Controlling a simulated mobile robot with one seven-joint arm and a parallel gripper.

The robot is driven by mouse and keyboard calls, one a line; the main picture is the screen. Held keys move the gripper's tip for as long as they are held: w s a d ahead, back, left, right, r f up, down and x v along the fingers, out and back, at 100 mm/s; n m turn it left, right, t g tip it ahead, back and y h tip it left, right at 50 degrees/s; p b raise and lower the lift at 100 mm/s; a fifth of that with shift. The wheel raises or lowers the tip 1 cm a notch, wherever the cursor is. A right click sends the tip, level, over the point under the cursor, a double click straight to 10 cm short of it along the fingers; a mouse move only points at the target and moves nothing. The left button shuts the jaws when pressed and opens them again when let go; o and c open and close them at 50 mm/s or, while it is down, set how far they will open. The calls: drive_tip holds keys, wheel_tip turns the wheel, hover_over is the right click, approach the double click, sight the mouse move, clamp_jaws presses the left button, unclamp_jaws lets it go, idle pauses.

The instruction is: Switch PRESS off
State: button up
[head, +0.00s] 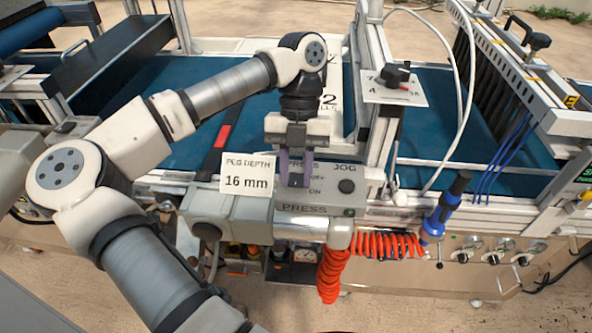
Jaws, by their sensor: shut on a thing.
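The grey control box (330,198) carries the labels PRESS and JOG, with OFF and ON marked beneath. The PRESS switch (296,181) is a dark shape on the box's top face, mostly hidden by my gripper. My gripper (296,178) points down from above, with its purple fingers shut on the PRESS switch. I cannot tell which mark the switch points to. A black round JOG knob (346,186) sits just right of my gripper.
A white card reading 16 mm (247,180) stands left of my gripper. A metal post (376,130) and a plate with a black knob (396,82) stand to the right. A red coiled hose (335,272) and a blue-handled tool (443,210) hang in front.

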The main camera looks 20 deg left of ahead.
drive_tip(key=o, duration=1)
drive_tip(key=shift+c, duration=0.2)
drive_tip(key=v, duration=1.4)
